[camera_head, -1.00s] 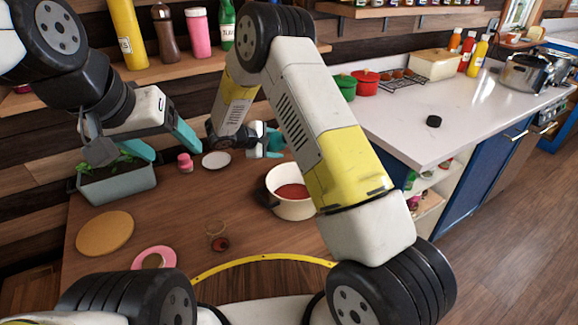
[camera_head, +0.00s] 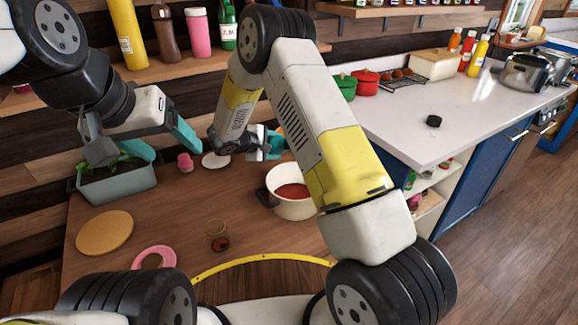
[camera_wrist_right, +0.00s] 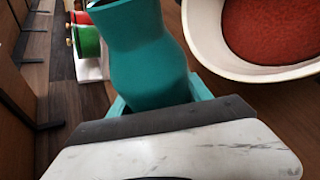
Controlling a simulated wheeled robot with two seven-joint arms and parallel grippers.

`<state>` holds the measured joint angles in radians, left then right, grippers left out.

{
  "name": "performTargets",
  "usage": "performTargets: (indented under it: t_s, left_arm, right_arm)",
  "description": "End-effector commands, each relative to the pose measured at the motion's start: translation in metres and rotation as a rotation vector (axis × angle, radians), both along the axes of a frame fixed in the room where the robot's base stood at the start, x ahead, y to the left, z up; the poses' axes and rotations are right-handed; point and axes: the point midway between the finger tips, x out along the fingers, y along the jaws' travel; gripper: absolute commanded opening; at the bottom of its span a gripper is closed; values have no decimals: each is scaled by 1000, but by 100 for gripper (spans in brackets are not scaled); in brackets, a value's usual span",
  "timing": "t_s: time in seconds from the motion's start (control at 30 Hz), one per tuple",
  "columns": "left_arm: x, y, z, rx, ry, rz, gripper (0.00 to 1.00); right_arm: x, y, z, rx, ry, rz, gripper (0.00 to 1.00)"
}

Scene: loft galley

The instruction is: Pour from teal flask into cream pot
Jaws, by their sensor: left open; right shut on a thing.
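The teal flask (camera_wrist_right: 147,45) fills the upper middle of the right wrist view, its dark open mouth at the top edge. My right gripper (camera_wrist_right: 160,98) is shut on its body; in the head view this gripper (camera_head: 274,148) is partly hidden by my arm. The cream pot (camera_head: 292,208) stands on the wooden counter in front of it, holding red contents (camera_head: 292,192). Its rim (camera_wrist_right: 205,50) lies right of the flask in the wrist view, apart from it. I cannot tell how far the flask tilts. My left gripper (camera_head: 177,152) is open and empty above the counter.
A pink jar (camera_head: 185,163), a white plate (camera_head: 215,160), a round tan board (camera_head: 105,233) and a pink ring (camera_head: 153,258) lie nearby. Red (camera_head: 367,83) and green (camera_head: 346,86) pots stand on the white counter.

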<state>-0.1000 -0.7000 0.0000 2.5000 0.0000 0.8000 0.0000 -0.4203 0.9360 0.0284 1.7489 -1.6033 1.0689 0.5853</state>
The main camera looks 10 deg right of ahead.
Motion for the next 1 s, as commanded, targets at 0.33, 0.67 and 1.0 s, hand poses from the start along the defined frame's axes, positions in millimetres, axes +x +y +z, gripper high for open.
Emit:
performTargets:
  t_s: [0.33, 0.67, 1.0]
  left_arm:
    - [0, 0, 0, 0, 0, 0, 71]
    - [0, 0, 0, 0, 0, 0, 71]
    - [0, 0, 0, 0, 0, 0, 71]
  right_arm:
    - [2, 1, -4, 26, -40, -1, 0]
    - [3, 1, -9, 51, -77, -1, 0]
    - [5, 2, -14, 77, -115, -1, 0]
